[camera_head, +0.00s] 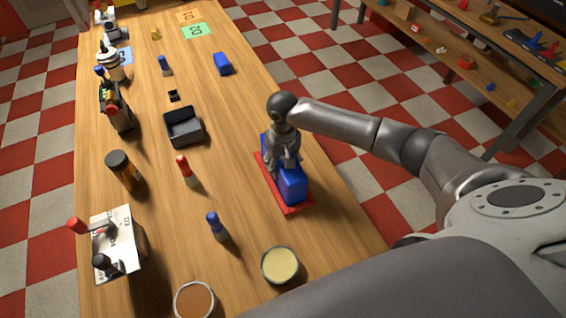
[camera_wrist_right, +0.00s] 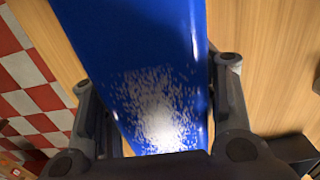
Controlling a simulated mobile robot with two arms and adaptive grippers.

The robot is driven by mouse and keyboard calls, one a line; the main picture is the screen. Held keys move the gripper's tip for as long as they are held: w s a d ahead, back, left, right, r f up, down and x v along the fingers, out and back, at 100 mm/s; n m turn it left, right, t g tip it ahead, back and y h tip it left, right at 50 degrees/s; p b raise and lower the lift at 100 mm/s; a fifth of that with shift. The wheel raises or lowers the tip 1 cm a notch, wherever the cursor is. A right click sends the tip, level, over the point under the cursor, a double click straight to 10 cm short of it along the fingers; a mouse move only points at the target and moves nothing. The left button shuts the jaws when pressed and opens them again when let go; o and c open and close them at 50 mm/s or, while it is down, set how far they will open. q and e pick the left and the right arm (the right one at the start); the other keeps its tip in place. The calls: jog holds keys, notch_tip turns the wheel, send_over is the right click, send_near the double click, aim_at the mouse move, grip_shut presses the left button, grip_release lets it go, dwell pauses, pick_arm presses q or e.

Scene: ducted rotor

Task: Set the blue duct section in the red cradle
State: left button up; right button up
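The blue duct section (camera_head: 293,186) is a long blue piece over the red cradle (camera_head: 297,210), a flat red base near the table's right edge. It is lined up lengthwise with the cradle; I cannot tell whether it rests fully in it. My right gripper (camera_head: 285,163) reaches down over the middle of the section and hides part of it. In the right wrist view, the blue section (camera_wrist_right: 140,60) lies between the two fingers (camera_wrist_right: 165,115), which close on its sides. The cradle does not show there. My left gripper is not in view.
A smaller blue block (camera_head: 222,64) lies farther back. A black-grey open box (camera_head: 184,127), a red-capped tube (camera_head: 186,170), a blue-capped tube (camera_head: 216,226) and a round tin (camera_head: 280,265) stand nearby. Bare wood surrounds the cradle's left side.

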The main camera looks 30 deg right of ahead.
jog(key=o, duration=0.4)
notch_tip(320, 180, up, 12)
jog(key=shift+r+b, duration=0.1)
jog(key=shift+b, duration=0.45)
